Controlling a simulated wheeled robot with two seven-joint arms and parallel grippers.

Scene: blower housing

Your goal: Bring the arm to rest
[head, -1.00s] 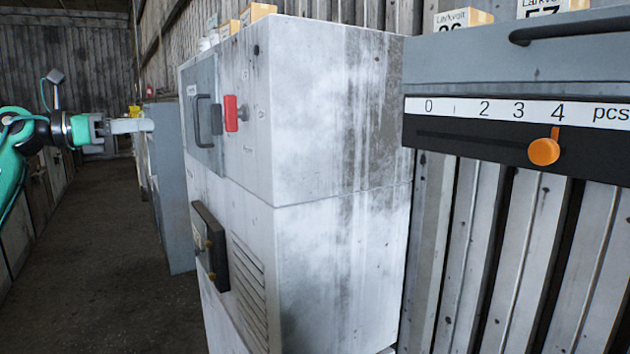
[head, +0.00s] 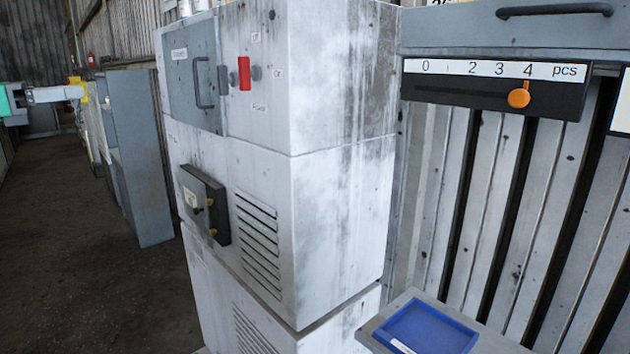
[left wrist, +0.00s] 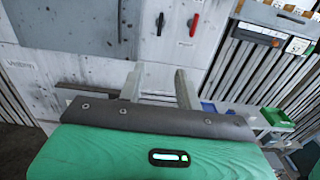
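My left gripper (head: 55,95) shows at the left edge of the head view, out in the air left of the tall white cabinet (head: 345,80). In the left wrist view its two pale fingers (left wrist: 158,86) stand apart, with nothing visible between them. Beyond them is the cabinet front with a grey door (left wrist: 70,20), a black lever (left wrist: 160,22) and a red lever (left wrist: 194,24). The red lever also shows in the head view (head: 244,73), hanging upright beside the door handle (head: 203,82). My right gripper is in neither view.
A grey cabinet (head: 140,150) stands behind at the left, beside open floor (head: 60,260). At right, an orange slider knob (head: 519,98) sits near 4 on a scale. A blue tray (head: 430,330) lies below. A green bin (left wrist: 277,117) shows in the wrist view.

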